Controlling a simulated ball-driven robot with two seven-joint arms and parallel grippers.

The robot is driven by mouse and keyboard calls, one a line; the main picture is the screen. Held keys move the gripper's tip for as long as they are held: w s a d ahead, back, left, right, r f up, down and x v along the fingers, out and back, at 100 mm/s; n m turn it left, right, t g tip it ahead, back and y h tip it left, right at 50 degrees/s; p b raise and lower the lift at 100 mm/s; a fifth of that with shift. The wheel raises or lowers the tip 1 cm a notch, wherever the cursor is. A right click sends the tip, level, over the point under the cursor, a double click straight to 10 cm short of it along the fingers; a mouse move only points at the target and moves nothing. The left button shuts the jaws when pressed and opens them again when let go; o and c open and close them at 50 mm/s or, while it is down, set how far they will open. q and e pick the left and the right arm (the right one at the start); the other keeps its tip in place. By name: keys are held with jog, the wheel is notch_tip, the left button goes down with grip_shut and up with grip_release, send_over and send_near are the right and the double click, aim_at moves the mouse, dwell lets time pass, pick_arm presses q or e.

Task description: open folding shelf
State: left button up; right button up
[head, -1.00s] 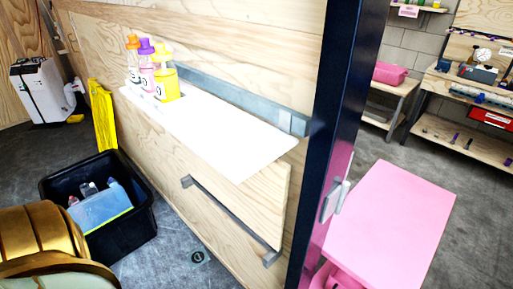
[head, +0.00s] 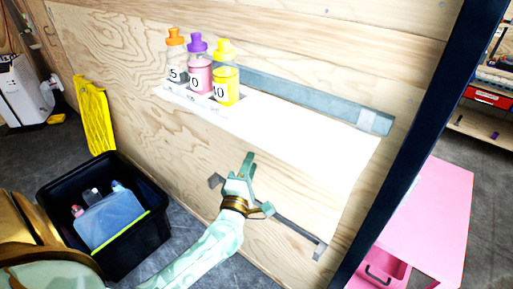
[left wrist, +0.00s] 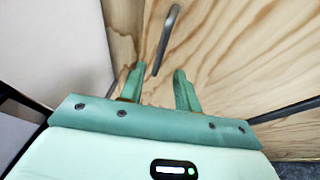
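The folding shelf has a white top (head: 300,140) and a wooden front panel (head: 190,155) below it, with a long grey bar handle (head: 290,228). My left gripper (head: 258,188) is in front of the panel at the handle's middle, hiding part of the bar. In the left wrist view its two green fingers (left wrist: 160,85) are apart, with a grey bar (left wrist: 167,40) showing ahead and between their tips. I cannot tell if they touch it. My right gripper is not in view.
Three bottles (head: 197,62) stand in a white holder at the shelf's left end. A black crate (head: 150,230) with containers is on the floor at left, near a yellow panel (head: 92,115). A dark post (head: 410,130) and pink cabinet (head: 430,210) are at right.

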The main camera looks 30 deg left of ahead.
pick_arm(q)
jog(key=x, duration=0.6)
jog(key=shift+w, duration=0.3)
jog(key=shift+a, duration=0.1)
grip_shut()
